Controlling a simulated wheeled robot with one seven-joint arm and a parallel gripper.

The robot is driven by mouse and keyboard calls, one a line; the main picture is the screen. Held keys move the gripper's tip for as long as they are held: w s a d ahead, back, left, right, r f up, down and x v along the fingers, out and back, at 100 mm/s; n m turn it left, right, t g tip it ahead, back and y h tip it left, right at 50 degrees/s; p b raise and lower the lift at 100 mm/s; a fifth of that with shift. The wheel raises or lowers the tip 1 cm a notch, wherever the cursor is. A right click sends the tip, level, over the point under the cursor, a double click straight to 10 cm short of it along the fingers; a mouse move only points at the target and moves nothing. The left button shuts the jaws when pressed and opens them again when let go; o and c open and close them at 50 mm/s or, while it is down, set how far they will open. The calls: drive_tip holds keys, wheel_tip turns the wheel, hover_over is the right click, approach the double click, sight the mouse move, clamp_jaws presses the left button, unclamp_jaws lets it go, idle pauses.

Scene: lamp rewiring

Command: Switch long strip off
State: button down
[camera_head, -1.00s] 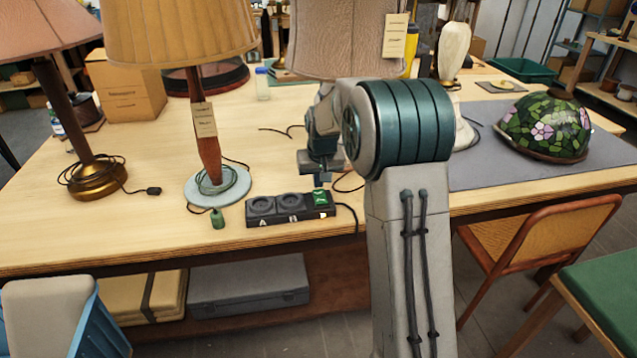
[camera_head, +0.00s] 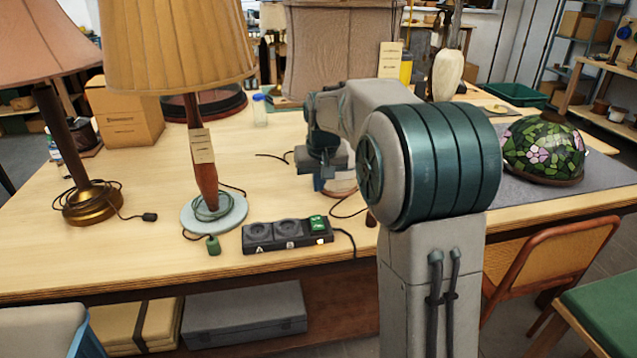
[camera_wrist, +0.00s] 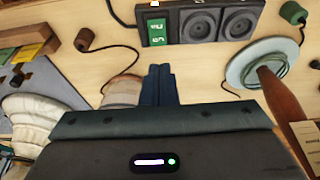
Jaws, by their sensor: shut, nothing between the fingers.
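The long dark strip (camera_head: 258,238) lies near the table's front edge, with two round sockets marked A and B. At its right end is a green rocker switch (camera_head: 318,224) with a small glowing light (camera_head: 320,241) beside it. In the wrist view the strip (camera_wrist: 203,22) is at the top, with the switch (camera_wrist: 157,31) and a bright light (camera_wrist: 154,4). My gripper (camera_head: 320,184) is shut and empty, above the table behind the switch and apart from it. Its closed fingers (camera_wrist: 160,72) point toward the switch in the wrist view.
A pleated-shade lamp on a pale round base (camera_head: 214,215) stands left of the strip, with a green plug (camera_head: 213,245) close by. A brass-based lamp (camera_head: 92,206) is farther left. A stained-glass shade (camera_head: 543,150) sits on a grey mat at right. Cords lie around the strip.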

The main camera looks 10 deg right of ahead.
drive_tip(key=s+a+f, duration=0.1)
drive_tip(key=s+f, duration=0.1)
drive_tip(key=s, duration=1.3)
drive_tip(key=s+f, duration=0.1)
drive_tip(key=s, duration=1.5)
drive_tip(key=shift+s+a+f+g, duration=0.15)
drive_tip(key=shift+a+f+g, duration=0.15)
drive_tip(key=shift+a+f, duration=0.1)
